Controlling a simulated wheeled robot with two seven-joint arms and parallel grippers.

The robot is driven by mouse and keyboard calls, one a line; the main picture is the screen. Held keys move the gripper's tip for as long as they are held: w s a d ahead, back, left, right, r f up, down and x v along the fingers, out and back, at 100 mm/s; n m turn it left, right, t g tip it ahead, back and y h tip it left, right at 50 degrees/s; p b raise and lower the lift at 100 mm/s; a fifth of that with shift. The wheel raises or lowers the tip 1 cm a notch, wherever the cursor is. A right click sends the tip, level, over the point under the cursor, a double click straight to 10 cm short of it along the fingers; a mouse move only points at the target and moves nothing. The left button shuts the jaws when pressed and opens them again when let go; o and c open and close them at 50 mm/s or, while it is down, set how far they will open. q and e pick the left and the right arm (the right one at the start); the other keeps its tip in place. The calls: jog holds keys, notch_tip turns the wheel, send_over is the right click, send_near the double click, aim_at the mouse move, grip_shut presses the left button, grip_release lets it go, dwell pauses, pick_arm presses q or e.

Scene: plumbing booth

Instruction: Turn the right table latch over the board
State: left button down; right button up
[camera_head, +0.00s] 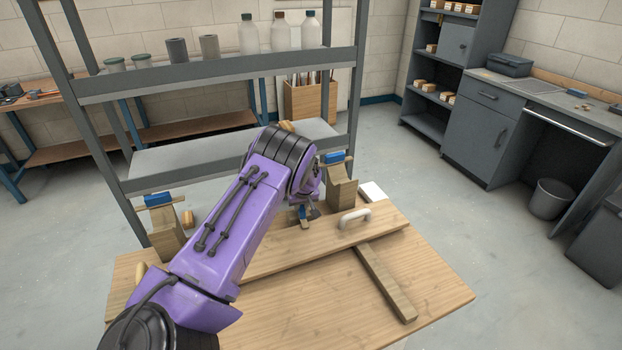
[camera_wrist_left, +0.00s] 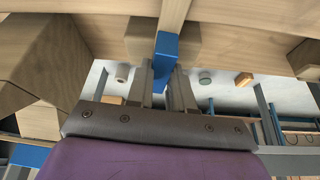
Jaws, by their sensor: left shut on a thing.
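The board (camera_head: 375,230) is a long wooden plank with a white handle (camera_head: 354,218), lying across the wooden table (camera_head: 330,305). My left gripper (camera_head: 304,212) is at the board's far edge, left of the handle. It is shut on a small blue tab, which I take for the grip of the right table latch (camera_head: 303,211). The tab also shows between the fingers in the left wrist view (camera_wrist_left: 165,55), against a wooden block. The latch's angle over the board is hard to tell, as my purple arm hides much of this area. My right gripper is not in view.
Wooden posts with blue-gripped latches stand behind the table, at left (camera_head: 158,199) and right (camera_head: 334,157). A wooden strip (camera_head: 385,285) lies on the table's right part. A grey shelf rack (camera_head: 220,68) with bottles and cups rises behind. The table's front right is clear.

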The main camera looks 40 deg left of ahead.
pick_arm(q)
jog(key=shift+s+d+f, duration=0.15)
jog(key=shift+s+f, duration=0.05)
jog(key=shift+f, duration=0.05)
jog(key=c, duration=1)
grip_release()
jog(key=shift+w, duration=0.15)
jog(key=shift+r, duration=0.1)
jog(key=b+v, duration=0.2)
jog(key=v, duration=0.8)
jog(key=shift+r, duration=0.2)
